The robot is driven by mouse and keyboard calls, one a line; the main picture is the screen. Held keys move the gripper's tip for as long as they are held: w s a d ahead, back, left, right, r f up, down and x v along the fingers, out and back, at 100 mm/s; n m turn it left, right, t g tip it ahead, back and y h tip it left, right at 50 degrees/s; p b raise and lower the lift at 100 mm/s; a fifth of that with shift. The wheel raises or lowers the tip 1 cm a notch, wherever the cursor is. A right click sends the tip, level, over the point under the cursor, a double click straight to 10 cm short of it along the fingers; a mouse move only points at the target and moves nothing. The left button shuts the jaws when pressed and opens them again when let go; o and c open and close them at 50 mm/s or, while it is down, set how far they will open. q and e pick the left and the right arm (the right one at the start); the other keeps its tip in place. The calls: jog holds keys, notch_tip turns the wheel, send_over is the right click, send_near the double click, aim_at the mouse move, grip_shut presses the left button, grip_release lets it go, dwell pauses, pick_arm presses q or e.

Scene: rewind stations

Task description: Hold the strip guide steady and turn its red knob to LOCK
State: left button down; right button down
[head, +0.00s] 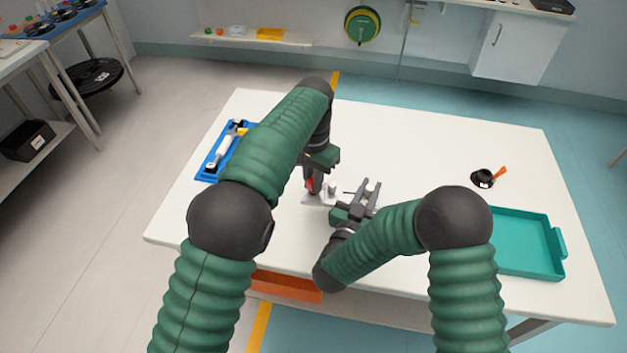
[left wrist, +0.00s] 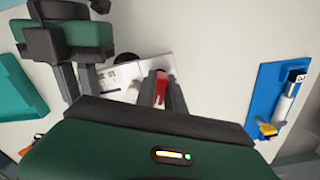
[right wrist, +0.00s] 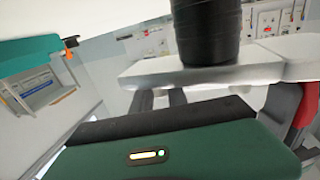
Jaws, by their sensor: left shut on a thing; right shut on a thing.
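The strip guide (head: 315,200) is a pale block on the white table, mostly hidden by my arms; its white body shows in the left wrist view (left wrist: 125,74) and right wrist view (right wrist: 225,73). A black cylinder stands behind its edge in the right wrist view. The red knob (head: 309,184) is between the fingers of my left gripper (head: 314,186), also clear in the left wrist view (left wrist: 160,88). The knob's pointer and the LOCK mark cannot be read.
A blue tray (head: 205,175) with a white cylinder lies at the table's left. An orange bin (head: 287,287) is below the front edge. The back of the table is clear.

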pick_arm(q)
jog(key=n, duration=1.4)
jog(key=shift+d, duration=0.1)
dwell(0.3)
jog(key=c, duration=1.4)
grip_release()
jog(key=shift+c, duration=0.2)
notch_tip(320, 180, up, 12)
jog(key=shift+w, duration=0.1)
